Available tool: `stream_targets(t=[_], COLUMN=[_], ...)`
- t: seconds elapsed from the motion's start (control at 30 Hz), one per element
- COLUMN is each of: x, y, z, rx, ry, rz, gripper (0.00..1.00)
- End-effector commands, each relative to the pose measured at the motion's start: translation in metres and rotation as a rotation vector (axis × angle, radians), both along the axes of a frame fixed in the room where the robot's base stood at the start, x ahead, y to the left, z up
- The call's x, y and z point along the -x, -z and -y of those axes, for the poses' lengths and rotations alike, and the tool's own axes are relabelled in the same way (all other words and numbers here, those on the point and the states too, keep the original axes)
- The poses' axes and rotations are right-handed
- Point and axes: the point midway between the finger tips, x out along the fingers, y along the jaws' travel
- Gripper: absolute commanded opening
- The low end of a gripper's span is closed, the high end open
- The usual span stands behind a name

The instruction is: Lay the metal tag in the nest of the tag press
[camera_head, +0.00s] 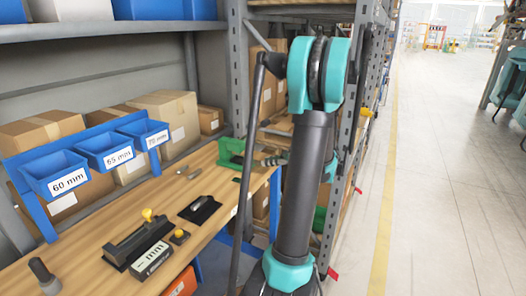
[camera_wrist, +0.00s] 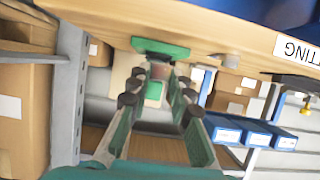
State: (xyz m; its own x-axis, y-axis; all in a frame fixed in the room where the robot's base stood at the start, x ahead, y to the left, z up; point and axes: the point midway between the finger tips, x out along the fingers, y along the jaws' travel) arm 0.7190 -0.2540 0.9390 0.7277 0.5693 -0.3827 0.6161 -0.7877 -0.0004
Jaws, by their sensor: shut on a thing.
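My gripper (camera_wrist: 165,72) is shut with a small thing between its fingertips, most likely the metal tag; its outline is not clear. In the head view my gripper (camera_head: 270,160) is small and partly hidden by my arm, at the bench's far right end beside a green bin (camera_head: 231,150). The green bin also shows beyond the fingertips in the wrist view (camera_wrist: 160,47). A black device with a yellow knob (camera_head: 128,241), seemingly the tag press, stands on the wooden bench, nearer and to the left of my gripper. Its nest cannot be made out.
A dark cylindrical tool (camera_head: 44,276) stands at front left. Blue bins (camera_head: 57,175) hang behind. A shelf upright (camera_head: 239,60) rises near my arm.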

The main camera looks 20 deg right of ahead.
Motion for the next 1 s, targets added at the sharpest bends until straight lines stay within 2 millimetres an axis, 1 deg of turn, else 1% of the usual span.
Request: stream_targets(t=[0.3,0.47,1.0], x=[0.001,-0.002,-0.031], y=[0.001,0.001,0.004], z=[0.0,-0.002,-0.025], rx=[0.0,0.001,0.0], ry=[-0.002,-0.004,-0.004], rz=[0.0,0.0,0.0], gripper=[0.0,0.0,0.0])
